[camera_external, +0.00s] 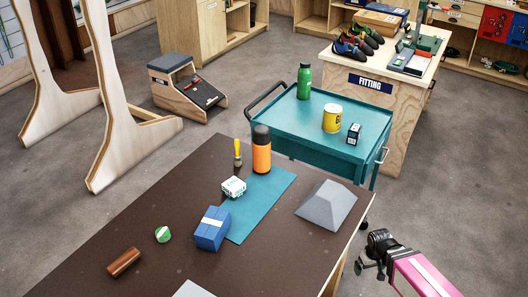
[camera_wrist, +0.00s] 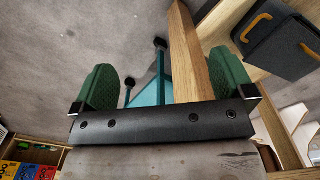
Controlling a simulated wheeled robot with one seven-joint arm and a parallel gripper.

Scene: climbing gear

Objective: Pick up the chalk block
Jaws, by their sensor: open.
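A small white block (camera_external: 233,187) with dark print, which looks like the chalk block, sits on the teal mat (camera_external: 262,205) on the dark brown table. An orange bottle with a black cap (camera_external: 261,152) stands just behind it, and a blue box with a pale band (camera_external: 212,229) is in front of it. My gripper (camera_external: 369,263) is beyond the table's right edge, well away from the white block. In the wrist view its two green-padded fingers (camera_wrist: 163,82) are wide apart with nothing held between them. The block does not show in the wrist view.
A grey wedge (camera_external: 327,206) stands on the table (camera_external: 150,207) between my gripper and the block. A yellow-handled brush (camera_external: 237,153), a green-white round item (camera_external: 162,234) and a brown cylinder (camera_external: 124,262) are also there. A teal cart (camera_external: 300,120) stands behind the table.

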